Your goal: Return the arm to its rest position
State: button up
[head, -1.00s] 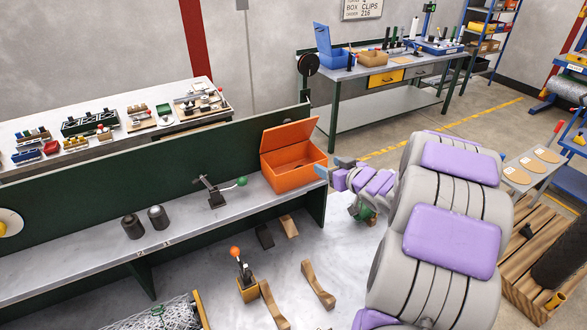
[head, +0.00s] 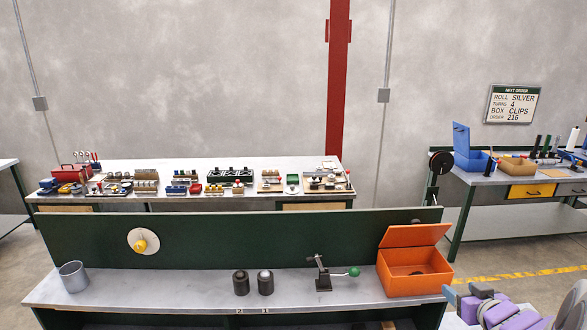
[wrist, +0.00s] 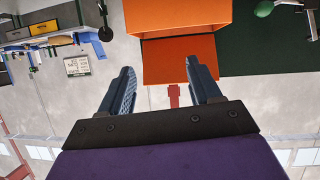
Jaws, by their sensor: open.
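My gripper (wrist: 160,78) is open in the wrist view, its two dark blue fingers apart with nothing between them. In the head view, my gripper (head: 464,293) shows at the bottom right, just right of the orange box (head: 428,272) in the picture. My purple and grey arm (head: 510,315) is partly cut off by the frame's lower right corner. The orange box stands open on the bench shelf, its lid raised; it appears upside down in the wrist view (wrist: 184,18).
The grey shelf (head: 180,292) holds two dark cylinders (head: 252,283), a green-knobbed lever (head: 330,273) and a metal cup (head: 73,276). A green panel (head: 300,238) rises behind. A tool-covered bench (head: 240,165) and a workbench with a yellow drawer (head: 532,192) stand farther back.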

jog(key=s+a+f+g+b, duration=0.2)
jog(key=s+a+g, duration=0.3)
jog(key=s+a, duration=0.5)
jog(key=s+a+f+g+y+b, duration=0.1)
jog(key=s+a+f+g+b, duration=0.2)
jog(key=s+a, duration=0.8)
jog(key=s+a+f+g+b, duration=0.3)
jog(key=s+a+g, duration=0.4)
jog(key=s+a, duration=0.4)
jog(key=shift+s+a+f+n+y, duration=0.15)
jog(key=shift+a+f+n+y, duration=0.15)
jog(key=shift+a+f+y, duration=0.15)
